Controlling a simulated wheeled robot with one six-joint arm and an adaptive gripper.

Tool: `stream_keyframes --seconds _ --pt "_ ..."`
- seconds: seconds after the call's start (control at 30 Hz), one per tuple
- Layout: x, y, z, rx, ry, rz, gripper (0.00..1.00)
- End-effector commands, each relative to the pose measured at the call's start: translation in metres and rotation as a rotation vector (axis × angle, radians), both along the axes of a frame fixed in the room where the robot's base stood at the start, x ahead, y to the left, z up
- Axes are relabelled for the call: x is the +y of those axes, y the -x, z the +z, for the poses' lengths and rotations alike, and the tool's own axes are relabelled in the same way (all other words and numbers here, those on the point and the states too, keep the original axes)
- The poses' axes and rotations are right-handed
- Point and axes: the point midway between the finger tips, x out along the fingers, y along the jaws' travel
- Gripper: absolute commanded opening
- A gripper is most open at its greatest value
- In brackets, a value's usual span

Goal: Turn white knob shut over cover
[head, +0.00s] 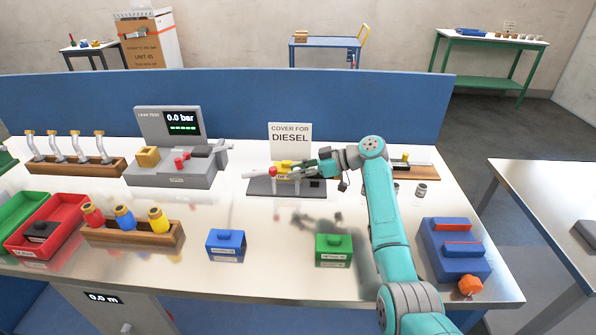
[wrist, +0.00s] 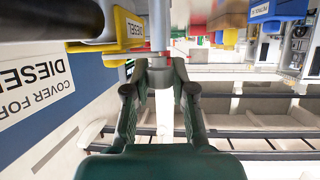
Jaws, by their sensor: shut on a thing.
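My gripper (head: 306,168) reaches in from the right over a dark grey fixture (head: 262,187) at the back middle of the bench. In the wrist view its fingers (wrist: 161,76) are shut around a grey-white cylindrical piece (wrist: 159,30) with a wider collar; I cannot tell whether this is the white knob. A yellow cover piece labelled DIESEL (wrist: 128,30) is beside it on the left, and yellow also shows in the head view (head: 283,164). A red knob (head: 272,171) and a pale pipe (head: 252,174) show at the fixture's left. My gripper hides part of the fixture.
A sign reading COVER FOR DIESEL (head: 290,140) stands behind. The leak test unit (head: 170,175) is at left. A blue box (head: 226,240) and a green box (head: 333,246) stand in front, with bare bench between. A blue block (head: 450,245) is at right.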

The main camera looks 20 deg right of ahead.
Motion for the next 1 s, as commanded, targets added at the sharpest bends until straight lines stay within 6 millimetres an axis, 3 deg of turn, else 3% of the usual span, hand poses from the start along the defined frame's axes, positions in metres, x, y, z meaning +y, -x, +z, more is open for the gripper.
stream_keyframes --seconds 0.4,0.93,0.97,1.0 --pt "0.0003 -0.0003 -0.0019 0.003 0.002 0.15 0.0" --pt "0.0006 0.0001 -0.0028 0.004 0.003 0.17 0.0" --pt "0.0006 0.0001 -0.0028 0.004 0.003 0.169 0.27" --pt "0.0006 0.0001 -0.0028 0.005 0.002 0.168 0.37"
